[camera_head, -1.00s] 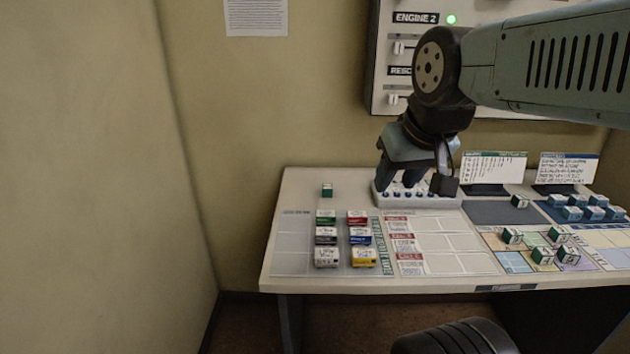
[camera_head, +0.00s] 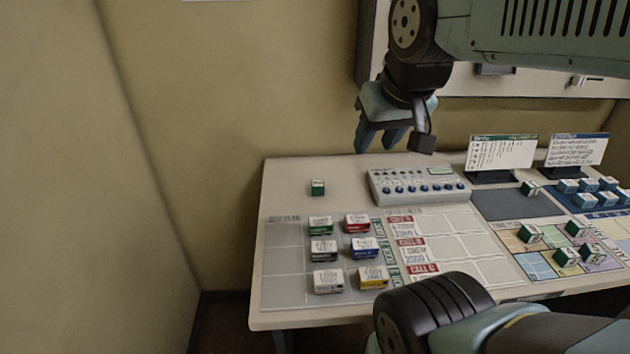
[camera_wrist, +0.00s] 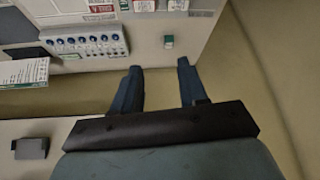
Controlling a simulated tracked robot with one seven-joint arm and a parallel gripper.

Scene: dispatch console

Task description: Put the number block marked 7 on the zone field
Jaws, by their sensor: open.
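Several green-and-white cubes are in the head view. One cube (camera_head: 317,187) stands alone at the table's back left, and it also shows in the wrist view (camera_wrist: 168,41). Another cube (camera_head: 529,188) is on the dark panel at the right. More cubes (camera_head: 530,234) sit on the multicoloured grid (camera_head: 537,264) at the lower right. I cannot read a 7 on any cube, and no zone label is legible. My gripper (camera_head: 378,148) is open and empty above the table's back edge, fingers pointing down; both fingers show in the wrist view (camera_wrist: 159,66).
A grey button console (camera_head: 418,186) stands just right of and below my gripper. Several coloured label blocks (camera_head: 321,251) sit on the left grid. Two card stands (camera_head: 502,153) and blue cubes (camera_head: 568,186) are at the back right. A wall panel hangs behind.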

